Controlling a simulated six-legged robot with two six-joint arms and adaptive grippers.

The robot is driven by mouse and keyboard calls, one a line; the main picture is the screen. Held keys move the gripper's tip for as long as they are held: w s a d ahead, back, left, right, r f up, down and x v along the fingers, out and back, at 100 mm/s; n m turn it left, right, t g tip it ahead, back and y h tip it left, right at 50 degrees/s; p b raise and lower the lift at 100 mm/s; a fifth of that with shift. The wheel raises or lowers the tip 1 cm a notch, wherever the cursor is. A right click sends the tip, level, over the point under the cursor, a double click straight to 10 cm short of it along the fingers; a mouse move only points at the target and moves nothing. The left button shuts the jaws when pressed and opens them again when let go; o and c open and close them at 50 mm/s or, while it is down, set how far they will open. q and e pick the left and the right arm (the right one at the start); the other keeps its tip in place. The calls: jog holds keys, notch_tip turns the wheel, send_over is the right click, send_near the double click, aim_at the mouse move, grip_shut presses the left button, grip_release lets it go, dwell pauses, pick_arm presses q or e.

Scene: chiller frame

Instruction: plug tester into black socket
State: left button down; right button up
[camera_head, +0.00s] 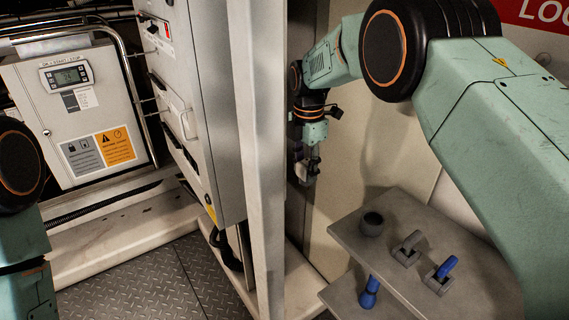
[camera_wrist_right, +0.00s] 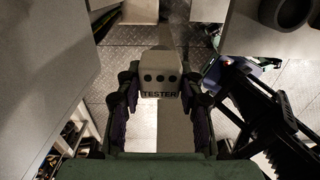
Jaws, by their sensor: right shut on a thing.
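My right gripper (camera_head: 307,165) is in the head view, in front of the beige wall right of the pale upright post. It also shows in the right wrist view (camera_wrist_right: 160,84), its two dark fingers shut on the sides of the tester (camera_wrist_right: 160,72). The tester is a pale grey block with a row of three black holes and the word TESTER on the face towards the camera. In the head view it is small and partly hidden by the fingers. I cannot pick out the black socket for certain. My left gripper is outside the view; only part of its arm shows.
A grey two-level shelf (camera_head: 345,235) stands at lower right, with a dark round cup-like piece (camera_head: 372,224), a grey handle (camera_head: 408,246) and a blue handle (camera_head: 444,270). A grey cabinet (camera_head: 195,100) and the pale post (camera_head: 262,150) stand left of my right gripper.

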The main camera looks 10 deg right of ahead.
aim_at(305, 177)
jog(key=shift+f+b, duration=1.6)
jog(key=shift+s+r, duration=0.1)
jog(key=shift+s, duration=0.1)
